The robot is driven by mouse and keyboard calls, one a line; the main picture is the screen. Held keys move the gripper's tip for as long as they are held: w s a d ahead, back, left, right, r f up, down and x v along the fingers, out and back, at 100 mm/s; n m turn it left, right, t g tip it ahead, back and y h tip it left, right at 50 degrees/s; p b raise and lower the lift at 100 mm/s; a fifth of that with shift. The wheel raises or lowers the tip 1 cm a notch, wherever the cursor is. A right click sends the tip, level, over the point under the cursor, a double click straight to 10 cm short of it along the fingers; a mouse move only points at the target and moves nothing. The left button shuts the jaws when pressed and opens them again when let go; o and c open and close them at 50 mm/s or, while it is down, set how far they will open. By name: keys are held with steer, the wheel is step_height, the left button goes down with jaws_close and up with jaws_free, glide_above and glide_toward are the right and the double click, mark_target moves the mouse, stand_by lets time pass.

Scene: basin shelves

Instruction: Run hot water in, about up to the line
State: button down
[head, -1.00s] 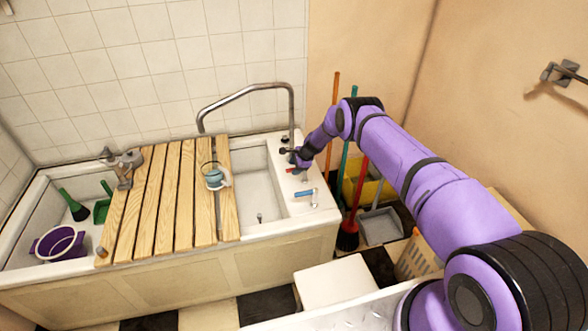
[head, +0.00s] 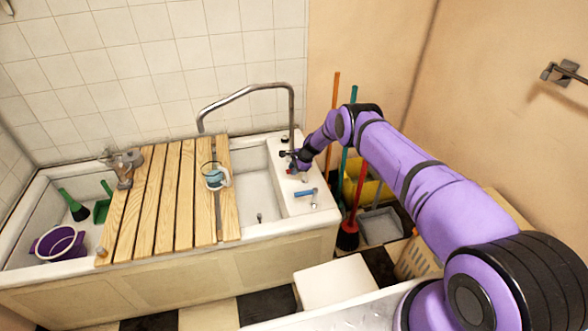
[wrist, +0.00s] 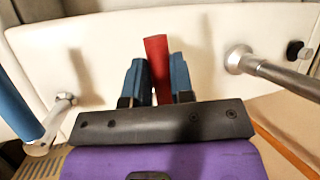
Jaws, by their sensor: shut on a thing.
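My gripper (head: 294,160) is at the tap deck on the basin's right side. In the wrist view its blue fingers (wrist: 157,80) are shut on the red tap lever (wrist: 156,55). The blue tap lever (head: 305,193) is nearer the front of the deck; it also shows at the left of the wrist view (wrist: 18,98). The metal spout (head: 245,92) rises behind my gripper and arches left. A clear jug (head: 214,170) with a pale handle and something bluish in it stands on the wooden slats. I cannot make out a line on it or any running water.
Wooden slats (head: 160,205) cover the basin's middle. The open basin part (head: 257,190) lies right of them. A purple bucket (head: 60,243) and a green brush (head: 73,206) are at the left. Brooms and a dustpan (head: 381,226) stand right of the basin. A white stool (head: 335,282) is in front.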

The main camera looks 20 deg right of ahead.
steer(key=shift+s+d+n+g, duration=0.15)
steer(key=shift+s+n+g, duration=0.4)
steer(key=shift+n, duration=0.65)
steer(key=c, duration=1)
jaws_free()
steer(key=shift+y, duration=0.3)
steer(key=v, duration=1)
steer(key=shift+s+d+r, duration=0.1)
steer(key=shift+d+r, duration=0.05)
steer(key=shift+r, duration=0.2)
steer(key=shift+c, duration=0.4)
